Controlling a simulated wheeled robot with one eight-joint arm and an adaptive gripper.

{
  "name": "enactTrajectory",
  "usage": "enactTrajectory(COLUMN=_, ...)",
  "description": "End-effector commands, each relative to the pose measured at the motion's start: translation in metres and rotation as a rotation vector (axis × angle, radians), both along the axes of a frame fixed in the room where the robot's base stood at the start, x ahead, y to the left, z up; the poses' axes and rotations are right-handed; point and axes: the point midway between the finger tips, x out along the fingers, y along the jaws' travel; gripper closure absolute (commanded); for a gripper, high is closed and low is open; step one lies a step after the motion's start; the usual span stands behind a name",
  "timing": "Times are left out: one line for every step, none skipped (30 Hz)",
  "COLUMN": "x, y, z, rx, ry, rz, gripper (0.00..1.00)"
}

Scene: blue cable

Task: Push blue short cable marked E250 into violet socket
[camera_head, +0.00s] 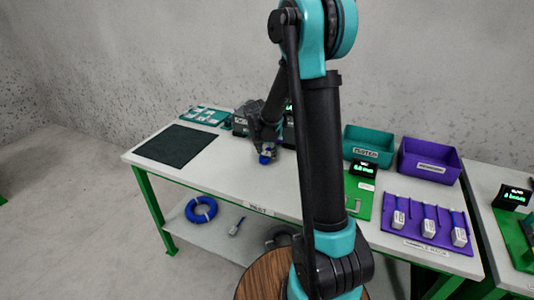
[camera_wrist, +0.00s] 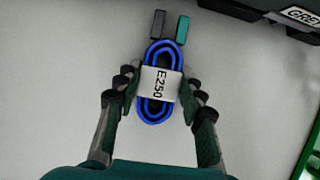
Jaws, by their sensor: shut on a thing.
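The blue short cable (camera_wrist: 150,114) is a coiled loop with a white band marked E250 in the wrist view. A grey plug (camera_wrist: 158,25) and a teal plug (camera_wrist: 182,29) stick out at its far end. My gripper (camera_wrist: 156,92) is shut on the cable, with a finger on each side of the band. In the head view my gripper (camera_head: 266,146) holds the blue cable (camera_head: 267,157) over the white table, mostly hidden by the fingers. I cannot make out a violet socket in either view.
A violet mat (camera_head: 404,230) with several white-tagged blue items lies at the right. Behind it stand a violet bin (camera_head: 429,158) and a teal bin (camera_head: 367,145). A dark mat (camera_head: 176,146) lies at the left. Dark boxes stand behind my gripper. The white tabletop (camera_head: 219,172) is clear in front.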

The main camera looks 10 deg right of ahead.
Motion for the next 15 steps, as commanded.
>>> enactTrajectory(x=0.0000, y=0.0000, z=0.0000, rx=0.000, ry=0.000, rz=0.000, gripper=0.91)
enactTrajectory(x=0.0000, y=0.0000, z=0.0000, rx=0.000, ry=0.000, rz=0.000, gripper=0.91)
enactTrajectory(x=0.0001, y=-0.0001, z=0.0000, rx=0.000, ry=0.000, rz=0.000, gripper=0.91)
enactTrajectory(x=0.0002, y=-0.0001, z=0.0000, rx=0.000, ry=0.000, rz=0.000, gripper=0.91)
enactTrajectory(x=0.0004, y=-0.0002, z=0.0000, rx=0.000, ry=0.000, rz=0.000, gripper=0.91)
enactTrajectory(x=0.0008, y=-0.0005, z=0.0001, rx=0.000, ry=0.000, rz=0.000, gripper=0.91)
enactTrajectory(x=0.0012, y=-0.0007, z=0.0000, rx=0.000, ry=0.000, rz=0.000, gripper=0.91)
enactTrajectory(x=0.0017, y=-0.0010, z=0.0000, rx=0.000, ry=0.000, rz=0.000, gripper=0.91)
enactTrajectory(x=0.0023, y=-0.0016, z=0.0000, rx=0.000, ry=0.000, rz=-0.001, gripper=0.91)
enactTrajectory(x=0.0030, y=-0.0019, z=0.0000, rx=0.000, ry=0.000, rz=-0.001, gripper=0.91)
enactTrajectory(x=0.0037, y=-0.0025, z=0.0000, rx=0.000, ry=0.000, rz=-0.001, gripper=0.91)
enactTrajectory(x=0.0046, y=-0.0031, z=0.0000, rx=0.000, ry=0.000, rz=-0.001, gripper=0.91)
enactTrajectory(x=0.0052, y=-0.0035, z=0.0000, rx=0.000, ry=0.000, rz=-0.001, gripper=0.91)
enactTrajectory(x=0.0059, y=-0.0040, z=0.0000, rx=0.000, ry=0.000, rz=-0.001, gripper=0.91)
enactTrajectory(x=0.0069, y=-0.0046, z=0.0000, rx=0.000, ry=0.000, rz=-0.001, gripper=0.91)
